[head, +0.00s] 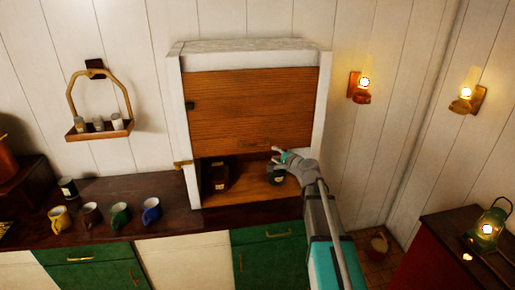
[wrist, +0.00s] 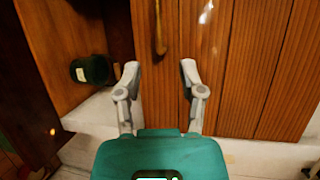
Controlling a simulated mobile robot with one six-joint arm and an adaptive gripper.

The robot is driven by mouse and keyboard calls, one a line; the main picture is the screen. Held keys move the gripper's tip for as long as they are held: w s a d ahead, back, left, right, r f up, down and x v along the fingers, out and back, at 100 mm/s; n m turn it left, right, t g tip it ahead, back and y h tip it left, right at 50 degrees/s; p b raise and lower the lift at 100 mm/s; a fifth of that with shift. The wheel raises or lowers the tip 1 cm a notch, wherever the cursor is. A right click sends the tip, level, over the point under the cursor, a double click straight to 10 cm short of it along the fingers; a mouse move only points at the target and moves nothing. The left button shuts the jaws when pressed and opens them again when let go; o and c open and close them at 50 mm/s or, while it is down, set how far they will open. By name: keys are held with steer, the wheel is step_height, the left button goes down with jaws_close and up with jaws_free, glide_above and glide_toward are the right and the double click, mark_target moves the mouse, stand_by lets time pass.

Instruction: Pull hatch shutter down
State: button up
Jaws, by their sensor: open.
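The hatch shutter (head: 250,105) is a brown slatted wooden panel in a white cabinet frame. It covers the upper part of the hatch, and its lower edge hangs above an open gap. My gripper (head: 278,154) is at the right part of that lower edge, open and empty. In the wrist view the slats of the shutter (wrist: 240,60) fill the right side. A narrow brass handle (wrist: 160,28) shows beyond the open fingertips of my gripper (wrist: 160,68), roughly between them and apart from them. The handle is hard to make out in the head view.
Dark jars stand inside the hatch, one at left (head: 216,175) and one partly behind my gripper (head: 277,175). Several mugs (head: 121,213) stand on the dark counter (head: 170,190) at left. A lantern (head: 487,230) sits at far right.

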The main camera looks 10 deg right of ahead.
mark_target(257, 145)
steer(key=shift+w+f, duration=0.2)
steer(key=shift+w, duration=0.1)
stand_by(0.4)
steer(key=b+x, duration=0.2)
steer(key=x, duration=1.1)
steer(key=shift+w+a+f+b, duration=0.15)
steer(key=shift+w+b, duration=0.15)
steer(key=shift+b, duration=0.05)
jaws_close()
